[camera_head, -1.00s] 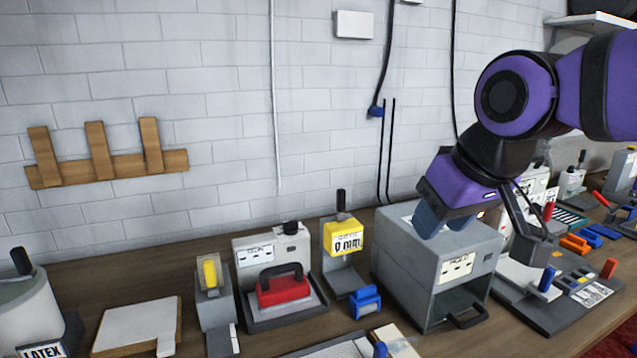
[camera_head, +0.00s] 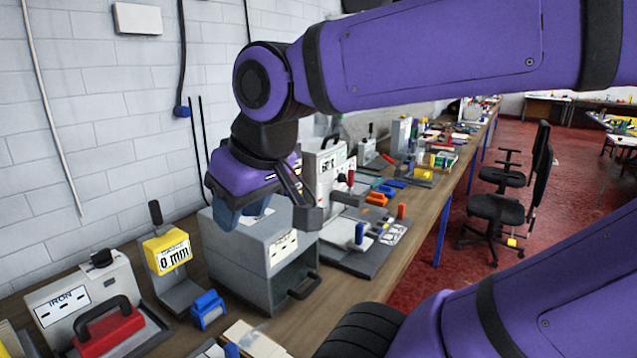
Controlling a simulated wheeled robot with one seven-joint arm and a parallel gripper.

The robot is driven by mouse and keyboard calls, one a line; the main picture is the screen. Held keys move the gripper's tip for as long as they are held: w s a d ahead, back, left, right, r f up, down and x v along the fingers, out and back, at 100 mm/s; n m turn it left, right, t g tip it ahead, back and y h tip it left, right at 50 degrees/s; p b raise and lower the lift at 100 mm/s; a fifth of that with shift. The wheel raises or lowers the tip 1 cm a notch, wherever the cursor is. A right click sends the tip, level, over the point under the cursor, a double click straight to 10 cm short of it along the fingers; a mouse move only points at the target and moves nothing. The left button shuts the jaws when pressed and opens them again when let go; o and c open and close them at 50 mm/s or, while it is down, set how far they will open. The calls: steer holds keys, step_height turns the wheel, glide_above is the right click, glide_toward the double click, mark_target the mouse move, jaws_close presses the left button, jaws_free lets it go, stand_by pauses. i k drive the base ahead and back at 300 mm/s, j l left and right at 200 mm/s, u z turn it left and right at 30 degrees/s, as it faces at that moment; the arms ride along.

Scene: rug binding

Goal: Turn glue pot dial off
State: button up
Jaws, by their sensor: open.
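I cannot pick out a glue pot or its dial in the current view. My gripper (camera_head: 268,215) hangs from my purple arm over the grey box-shaped machine (camera_head: 245,262) with a dark handle on its front. The jaws are apart and nothing shows between them. The gripper hides part of the machine's top and the bench behind it. I cannot tell whether it touches the machine.
The iron station (camera_head: 88,308) with a red iron and a yellow "0 mm" gauge (camera_head: 167,252) stand at the left. A blue clamp (camera_head: 208,309) sits in front. More devices line the bench to the right. A black chair (camera_head: 497,209) stands on the red floor.

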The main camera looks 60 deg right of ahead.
mark_target(341, 178)
steer(key=k+l, duration=0.1)
steer(key=l, duration=3.3)
steer(key=k, duration=0.05)
